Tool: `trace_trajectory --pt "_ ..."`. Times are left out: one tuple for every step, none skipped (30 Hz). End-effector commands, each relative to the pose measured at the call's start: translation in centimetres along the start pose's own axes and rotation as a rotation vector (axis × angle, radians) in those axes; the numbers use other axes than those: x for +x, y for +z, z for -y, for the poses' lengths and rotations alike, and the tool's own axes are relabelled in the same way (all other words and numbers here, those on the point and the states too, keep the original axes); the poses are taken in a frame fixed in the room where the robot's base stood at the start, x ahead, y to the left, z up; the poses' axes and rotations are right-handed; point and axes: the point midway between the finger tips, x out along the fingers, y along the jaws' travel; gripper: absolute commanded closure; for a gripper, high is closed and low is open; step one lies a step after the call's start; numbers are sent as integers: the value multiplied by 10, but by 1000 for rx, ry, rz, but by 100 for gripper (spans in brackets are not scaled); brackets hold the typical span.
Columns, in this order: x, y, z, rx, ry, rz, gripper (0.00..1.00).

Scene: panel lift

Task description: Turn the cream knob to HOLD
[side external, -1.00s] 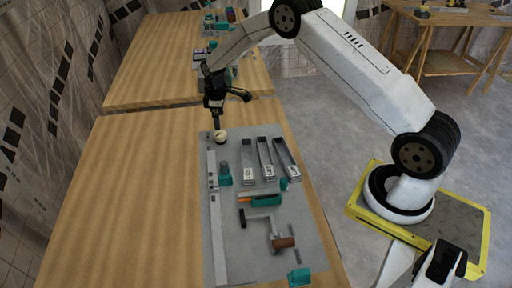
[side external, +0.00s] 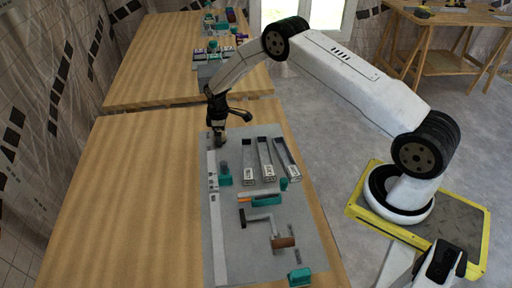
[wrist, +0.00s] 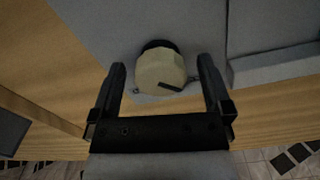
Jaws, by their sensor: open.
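The cream knob (wrist: 160,72) sits on the grey panel and shows large in the wrist view, with a dark mark near its lower right edge and a dark base behind it. My gripper (wrist: 162,80) is open, with one black finger to the left of the knob and one to the right. Gaps show between the fingers and the knob. In the side view my gripper (side external: 218,140) is low over the far end of the grey panel (side external: 235,262) and hides the knob. I cannot read a HOLD label in either view.
On the panel nearer the camera stand several grey slotted channels (side external: 265,160), a teal block (side external: 224,175), a crank with a brown handle (side external: 284,242) and a teal piece (side external: 299,277). Bare wooden table (side external: 130,200) lies to the left.

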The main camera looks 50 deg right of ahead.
Motion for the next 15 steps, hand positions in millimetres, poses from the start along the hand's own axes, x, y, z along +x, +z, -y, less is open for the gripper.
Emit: trace_trajectory --pt "0 0 0 0 0 0 0" --pt "0 0 0 0 0 0 0" --pt "0 0 0 0 0 0 0" --pt "0 0 0 0 0 0 0" --pt "0 0 0 0 0 0 3" --pt "0 0 0 0 0 0 16" --pt "0 0 0 0 0 0 25" --pt "0 0 0 0 0 0 35" --pt "0 0 0 0 0 0 48" --pt "0 0 0 0 0 0 57" --pt "0 0 0 0 0 0 67" --pt "0 0 0 0 0 0 79" --pt "0 0 0 0 0 0 89" --pt "0 0 0 0 0 0 93" --pt "0 0 0 0 0 0 93"
